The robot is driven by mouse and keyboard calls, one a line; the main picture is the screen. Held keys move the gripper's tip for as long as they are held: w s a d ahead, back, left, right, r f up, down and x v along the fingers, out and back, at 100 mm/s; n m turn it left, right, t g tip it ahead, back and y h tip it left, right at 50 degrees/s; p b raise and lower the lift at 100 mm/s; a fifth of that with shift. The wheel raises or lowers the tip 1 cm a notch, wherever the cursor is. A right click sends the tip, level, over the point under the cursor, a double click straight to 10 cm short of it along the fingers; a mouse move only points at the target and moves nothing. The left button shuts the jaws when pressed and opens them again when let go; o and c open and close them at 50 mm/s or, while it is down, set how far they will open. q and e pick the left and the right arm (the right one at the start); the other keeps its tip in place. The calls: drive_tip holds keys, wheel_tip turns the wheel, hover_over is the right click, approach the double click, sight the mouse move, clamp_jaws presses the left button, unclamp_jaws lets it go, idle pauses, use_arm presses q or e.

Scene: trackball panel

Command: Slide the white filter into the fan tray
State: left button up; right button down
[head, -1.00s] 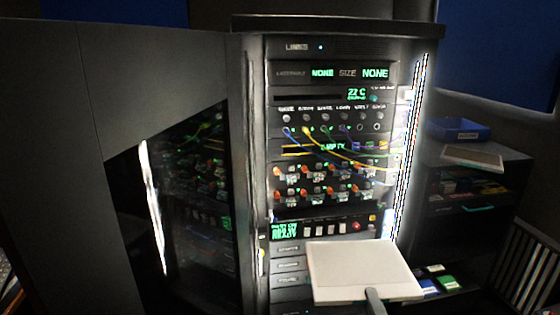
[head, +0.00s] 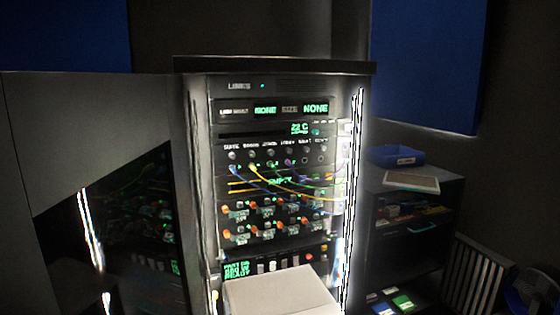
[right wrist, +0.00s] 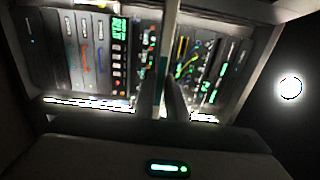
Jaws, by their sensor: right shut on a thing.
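The white filter (head: 280,294) is a flat pale panel low in front of the rack in the head view, cut off by the bottom edge. In the right wrist view it shows nearly edge-on as a thin strip (right wrist: 171,40). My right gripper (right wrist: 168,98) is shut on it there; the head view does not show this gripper. The rack unit with the "22 C" display has a dark horizontal slot (head: 245,131), which may be the fan tray; I cannot tell for certain. The filter is below this slot and outside the rack. My left gripper is not in view.
Coloured cables (head: 275,178) hang across the rack front below the slot. A dark door (head: 90,150) stands open at left. A low cabinet (head: 410,235) at right bears a blue bin (head: 396,156) and a framed flat panel (head: 411,181).

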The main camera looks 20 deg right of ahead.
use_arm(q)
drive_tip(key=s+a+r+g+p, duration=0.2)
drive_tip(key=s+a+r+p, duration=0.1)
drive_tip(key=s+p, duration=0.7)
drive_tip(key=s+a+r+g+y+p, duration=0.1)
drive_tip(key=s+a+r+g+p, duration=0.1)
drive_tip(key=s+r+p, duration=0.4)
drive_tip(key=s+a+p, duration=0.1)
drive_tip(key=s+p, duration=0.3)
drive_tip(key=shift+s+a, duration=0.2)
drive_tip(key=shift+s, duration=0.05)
use_arm(e)
drive_tip(key=w+d+r, duration=0.2)
drive_tip(key=w+r, duration=1.2)
drive_tip(key=r, duration=0.2)
drive_tip(key=w+d+r, duration=0.3)
drive_tip(key=w+r, duration=1)
drive_tip(key=r, duration=0.3)
drive_tip(key=shift+w+d+y, duration=0.25)
drive_tip(key=shift+w+y, duration=0.05)
drive_tip(key=shift+w, duration=0.1)
use_arm(q)
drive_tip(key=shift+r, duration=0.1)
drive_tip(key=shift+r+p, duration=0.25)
drive_tip(key=shift+p, duration=0.15)
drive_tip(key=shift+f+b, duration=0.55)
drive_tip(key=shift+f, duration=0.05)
use_arm(e)
drive_tip(key=shift+w+a, duration=0.1)
drive_tip(key=shift+w, duration=2.7)
